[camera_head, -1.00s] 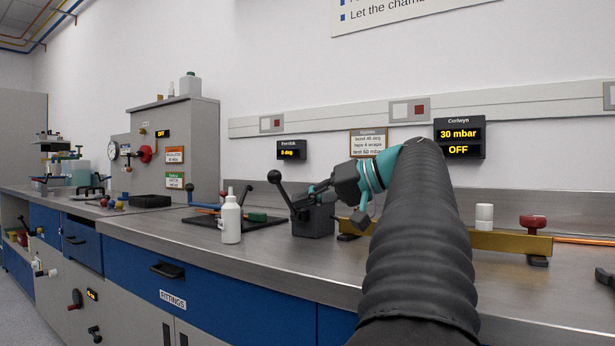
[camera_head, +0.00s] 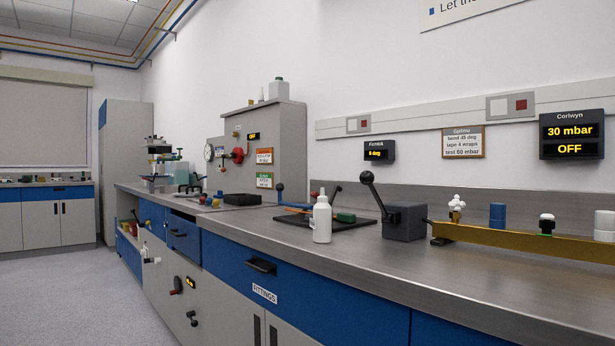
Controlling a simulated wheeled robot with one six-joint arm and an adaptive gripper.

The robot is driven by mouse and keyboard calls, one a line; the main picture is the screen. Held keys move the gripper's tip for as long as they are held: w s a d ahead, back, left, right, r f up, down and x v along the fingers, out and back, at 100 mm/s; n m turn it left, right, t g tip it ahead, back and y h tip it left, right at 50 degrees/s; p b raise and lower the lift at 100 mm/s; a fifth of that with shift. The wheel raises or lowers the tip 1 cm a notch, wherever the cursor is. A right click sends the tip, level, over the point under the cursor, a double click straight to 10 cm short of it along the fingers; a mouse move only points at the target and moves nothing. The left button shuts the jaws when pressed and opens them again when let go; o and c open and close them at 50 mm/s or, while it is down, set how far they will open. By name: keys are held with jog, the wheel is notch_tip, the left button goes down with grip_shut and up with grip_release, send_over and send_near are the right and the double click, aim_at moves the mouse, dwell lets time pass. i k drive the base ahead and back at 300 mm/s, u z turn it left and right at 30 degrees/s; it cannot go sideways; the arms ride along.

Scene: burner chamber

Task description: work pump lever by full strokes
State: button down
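A dark grey block (camera_head: 405,222) stands on the steel bench right of centre. A lever with a black ball knob (camera_head: 367,178) rises from its left side and tilts up to the left. It looks like the pump with its lever, but no label on it is readable. My gripper and arm are out of view, and nothing touches the lever. The Corlwyn display (camera_head: 570,134) on the wall reads 30 mbar and OFF.
A white bottle (camera_head: 322,222) stands left of the block, by a dark mat (camera_head: 345,222). A brass-coloured bar (camera_head: 520,239) with several fittings lies to its right. The bench front (camera_head: 450,270) is clear. Grey floor (camera_head: 80,300) is open at left.

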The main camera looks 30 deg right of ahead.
aim_at(366, 178)
jog(key=z, duration=1.05)
jog(key=k, duration=0.5)
jog(key=u, duration=0.05)
